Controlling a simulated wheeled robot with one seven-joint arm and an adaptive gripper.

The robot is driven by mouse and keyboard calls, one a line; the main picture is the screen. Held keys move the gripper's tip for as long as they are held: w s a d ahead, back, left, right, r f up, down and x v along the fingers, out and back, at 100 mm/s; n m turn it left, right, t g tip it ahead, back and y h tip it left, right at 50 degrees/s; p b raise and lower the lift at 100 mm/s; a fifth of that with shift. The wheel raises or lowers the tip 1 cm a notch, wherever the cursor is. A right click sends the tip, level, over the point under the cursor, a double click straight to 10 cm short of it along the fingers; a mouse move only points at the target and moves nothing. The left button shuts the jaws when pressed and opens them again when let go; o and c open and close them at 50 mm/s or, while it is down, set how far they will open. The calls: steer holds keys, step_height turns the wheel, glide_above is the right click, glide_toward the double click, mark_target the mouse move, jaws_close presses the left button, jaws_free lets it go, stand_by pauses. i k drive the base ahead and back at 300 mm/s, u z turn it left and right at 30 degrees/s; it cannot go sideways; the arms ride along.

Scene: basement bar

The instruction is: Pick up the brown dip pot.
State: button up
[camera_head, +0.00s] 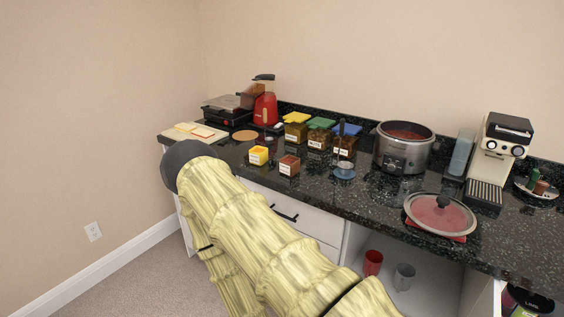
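The brown dip pot (289,166) is a small square reddish-brown pot with a pale label on its front. It stands upright near the front edge of the dark speckled counter (385,205). A similar yellow pot (258,155) stands just to its left, with a gap between them. My arm, in a pale yellow bamboo-like pattern, rises in front of the counter to a dark rounded joint left of the pots, and another link runs down below it. My gripper is not in view.
Behind the pots stand jars with yellow, green and blue lids (319,133). A small blue dish (344,172) is to the right, then a slow cooker (403,148), a glass lid (440,214) and a coffee machine (497,160). A red blender (265,107) stands at the back left.

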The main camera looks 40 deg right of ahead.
mark_target(290, 164)
steer(key=i, duration=1.05)
steer(key=z, duration=1.35)
